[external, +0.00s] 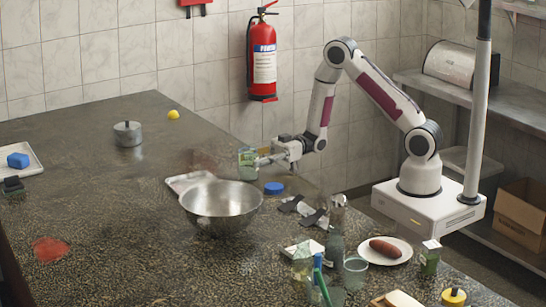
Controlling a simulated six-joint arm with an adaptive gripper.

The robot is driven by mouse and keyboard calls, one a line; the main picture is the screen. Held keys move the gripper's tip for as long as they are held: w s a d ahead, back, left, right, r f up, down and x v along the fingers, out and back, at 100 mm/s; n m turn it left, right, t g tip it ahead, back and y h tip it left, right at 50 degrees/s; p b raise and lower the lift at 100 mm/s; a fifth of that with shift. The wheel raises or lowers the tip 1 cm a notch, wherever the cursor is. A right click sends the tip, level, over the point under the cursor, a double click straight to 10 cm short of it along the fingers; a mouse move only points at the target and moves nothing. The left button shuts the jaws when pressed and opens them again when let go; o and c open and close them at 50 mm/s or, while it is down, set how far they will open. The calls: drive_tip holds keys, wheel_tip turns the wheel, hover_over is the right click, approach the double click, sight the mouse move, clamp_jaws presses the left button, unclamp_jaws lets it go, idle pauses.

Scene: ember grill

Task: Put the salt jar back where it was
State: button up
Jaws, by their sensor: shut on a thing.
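My gripper (261,161) is shut on a small jar (247,157) with green on it and a pale top. It holds the jar upright, behind the large steel bowl and apparently above the counter. The label is too small to read, so I cannot confirm that this is the salt jar. A similar green jar with a white top (430,259) stands at the front right, beside the white plate. A round blue lid-like thing (274,187) lies on the counter below and right of my gripper.
The steel bowl (221,207) stands near the held jar, with a metal tray (190,181) behind it. Glasses and bottles crowd the front, near a plate (395,247) with a sausage. A lidded pot (128,133) stands at the back left. The counter's left middle is mostly clear.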

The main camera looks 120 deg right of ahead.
drive_tip(key=o, duration=1.3)
drive_tip(key=shift+f, duration=0.15)
drive_tip(key=shift+c, duration=0.2)
drive_tip(key=shift+r, duration=0.2)
drive_tip(key=shift+s+d, duration=0.25)
drive_tip(key=shift+s, duration=1.75)
drive_tip(key=shift+s+d, duration=0.25)
drive_tip(key=shift+s, duration=1.7)
drive_tip(key=shift+s+d, duration=0.25)
drive_tip(key=shift+s, duration=1.75)
